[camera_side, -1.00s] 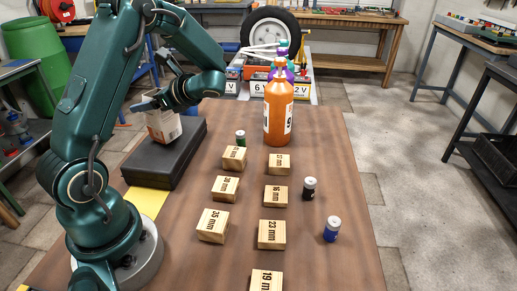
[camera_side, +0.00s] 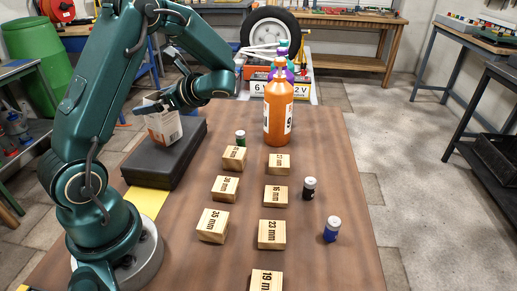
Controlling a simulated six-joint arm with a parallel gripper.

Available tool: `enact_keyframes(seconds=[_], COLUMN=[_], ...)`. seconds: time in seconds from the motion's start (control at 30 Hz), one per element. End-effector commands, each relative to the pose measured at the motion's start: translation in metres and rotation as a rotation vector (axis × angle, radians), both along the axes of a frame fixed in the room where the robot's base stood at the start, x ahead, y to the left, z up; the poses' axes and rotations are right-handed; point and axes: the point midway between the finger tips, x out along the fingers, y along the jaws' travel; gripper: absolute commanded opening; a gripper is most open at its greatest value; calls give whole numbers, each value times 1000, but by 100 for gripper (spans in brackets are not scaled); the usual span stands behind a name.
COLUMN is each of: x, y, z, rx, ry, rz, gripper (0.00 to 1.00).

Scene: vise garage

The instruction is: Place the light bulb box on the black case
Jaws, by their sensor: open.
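The light bulb box (camera_side: 165,127), white and orange, stands on top of the black case (camera_side: 160,165), towards its far end. It looks nearly upright. The black case lies flat at the left edge of the brown table. My gripper (camera_side: 152,104) is open at the top of the box, with its fingers pointing left. The fingers partly cover the box's upper edge, and I cannot tell whether they touch it.
Several wooden blocks (camera_side: 212,225) with mm labels lie in two rows on the table. An orange bottle (camera_side: 278,115) stands behind them. Small cylinders, green (camera_side: 240,138), black (camera_side: 309,189) and blue (camera_side: 332,229), stand nearby.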

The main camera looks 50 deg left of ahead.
Motion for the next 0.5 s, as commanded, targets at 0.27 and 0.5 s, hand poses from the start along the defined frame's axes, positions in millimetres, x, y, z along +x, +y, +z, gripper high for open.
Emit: enact_keyframes(seconds=[0.27,0.5], x=[24,35], y=[-51,-78], z=[22,33], rx=[0,-1], ry=[-4,-1], rz=[-6,-1], gripper=[100,100])
